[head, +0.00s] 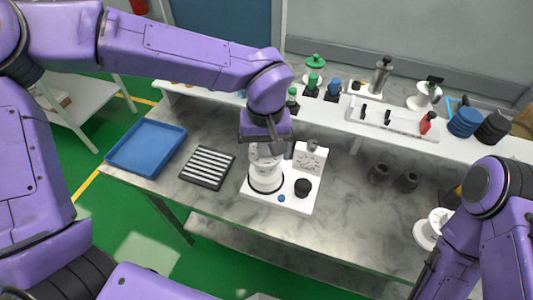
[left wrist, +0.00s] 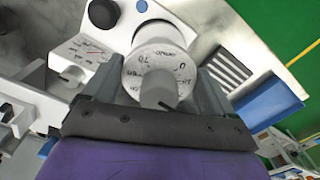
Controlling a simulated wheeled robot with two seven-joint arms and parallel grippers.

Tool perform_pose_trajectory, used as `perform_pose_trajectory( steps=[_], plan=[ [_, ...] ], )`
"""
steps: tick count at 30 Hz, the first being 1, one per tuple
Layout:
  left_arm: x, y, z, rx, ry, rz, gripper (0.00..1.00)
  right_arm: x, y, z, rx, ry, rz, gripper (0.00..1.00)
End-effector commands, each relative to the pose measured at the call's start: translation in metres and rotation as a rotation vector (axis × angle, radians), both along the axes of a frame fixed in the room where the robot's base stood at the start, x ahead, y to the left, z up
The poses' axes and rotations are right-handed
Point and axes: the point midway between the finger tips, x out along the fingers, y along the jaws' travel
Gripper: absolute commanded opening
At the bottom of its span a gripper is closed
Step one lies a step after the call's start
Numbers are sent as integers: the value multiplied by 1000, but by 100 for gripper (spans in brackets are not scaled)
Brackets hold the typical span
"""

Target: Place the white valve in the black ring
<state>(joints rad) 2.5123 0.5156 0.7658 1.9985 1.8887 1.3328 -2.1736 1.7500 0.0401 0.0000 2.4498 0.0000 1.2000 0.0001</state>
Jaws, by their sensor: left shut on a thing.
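The white valve (head: 266,174) stands upright on the left part of a white device base (head: 300,206). My left gripper (head: 268,142) is above it and shut on its upper part. In the left wrist view the valve's round, marked face and grey knob (left wrist: 160,76) sit between the two fingers of the left gripper (left wrist: 157,85). A dark rim, the black ring (head: 264,190), shows around the valve's foot; whether the valve is fully seated in it cannot be told. My right gripper (head: 428,283) is low at the right, partly cut off, its jaws unclear.
The base also carries a black knob (head: 302,187), a blue button (head: 281,198) and a upright dial panel (head: 307,158). A striped black tray (head: 208,167) and a blue tray (head: 147,146) lie to the left. A raised shelf (head: 345,127) with several fittings runs behind. Dark cups (head: 379,174) stand right.

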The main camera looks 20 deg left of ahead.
Motion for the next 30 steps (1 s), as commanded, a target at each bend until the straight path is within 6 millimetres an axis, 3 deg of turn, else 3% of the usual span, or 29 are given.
perform_pose_trajectory(
  steps=[7,12,24,25,26,30],
  plan=[
    [23,6,-28,1,1,-1,26,0,0,7,0,0,0,64],
    [21,5,-55,0,1,-4,26,0,0,6,0,0,0,64],
    [21,5,-60,-3,-1,-3,26,0,0,7,0,0,0,64],
    [21,5,-61,-2,-2,-3,96,0,0,7,0,0,0,64],
    [21,5,-61,-2,-2,-3,100,0,0,7,0,0,0,64],
    [21,5,-60,-2,-2,-3,100,0,0,7,0,0,0,64]
  ],
)
